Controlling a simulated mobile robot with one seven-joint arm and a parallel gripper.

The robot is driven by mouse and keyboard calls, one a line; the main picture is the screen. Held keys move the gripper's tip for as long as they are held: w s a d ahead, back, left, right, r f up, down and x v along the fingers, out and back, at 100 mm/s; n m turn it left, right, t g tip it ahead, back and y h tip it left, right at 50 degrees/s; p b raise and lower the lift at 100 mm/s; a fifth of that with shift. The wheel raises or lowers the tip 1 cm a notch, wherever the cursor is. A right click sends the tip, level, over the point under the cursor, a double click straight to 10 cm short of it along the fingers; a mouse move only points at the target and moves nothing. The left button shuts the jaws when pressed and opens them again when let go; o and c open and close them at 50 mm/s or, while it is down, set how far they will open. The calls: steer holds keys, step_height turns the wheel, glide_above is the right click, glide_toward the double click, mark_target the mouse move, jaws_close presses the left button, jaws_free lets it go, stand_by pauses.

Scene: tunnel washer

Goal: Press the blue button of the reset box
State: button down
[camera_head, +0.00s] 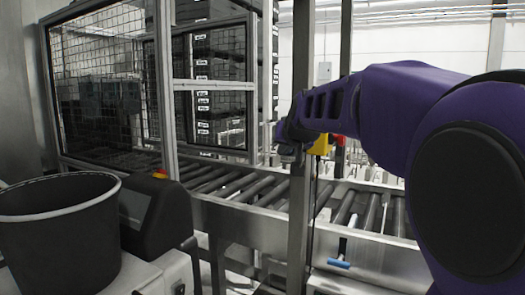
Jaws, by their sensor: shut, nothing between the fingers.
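My purple arm reaches in from the right, and its dark end with my gripper (288,152) is beside the steel post near the middle of the picture. The gripper is small and dark here, shut with nothing in it. A yellow box (320,146), likely the reset box, shows just right of the post, partly hidden by my wrist above it. No blue button can be made out on it. I cannot tell whether the gripper touches the box or post.
A roller conveyor (240,187) runs behind the steel post (299,220). A mesh guard (100,85) stands at left. A black bucket (60,235) and a dark console with a red-yellow button (158,205) stand front left. A blue handle (338,263) sits low right of the post.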

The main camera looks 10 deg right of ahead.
steer(key=shift+w+d, duration=0.25)
steer(key=shift+w, duration=0.1)
stand_by(0.4)
steer(key=shift+s, duration=0.1)
steer(key=shift+s+a, duration=0.55)
steer(key=shift+s, duration=0.1)
steer(key=shift+s+a+r+b, duration=0.1)
steer(key=shift+s+a+b, duration=0.05)
steer(key=shift+s+a, duration=0.45)
steer(key=shift+s+a+r+b, duration=0.15)
steer(key=shift+s+a, duration=0.25)
steer(key=shift+s, duration=0.4)
steer(key=shift+s+a+f+b, duration=0.1)
steer(key=shift+s+a+b, duration=0.1)
steer(key=shift+s+a, duration=0.4)
steer(key=shift+s+d, duration=0.1)
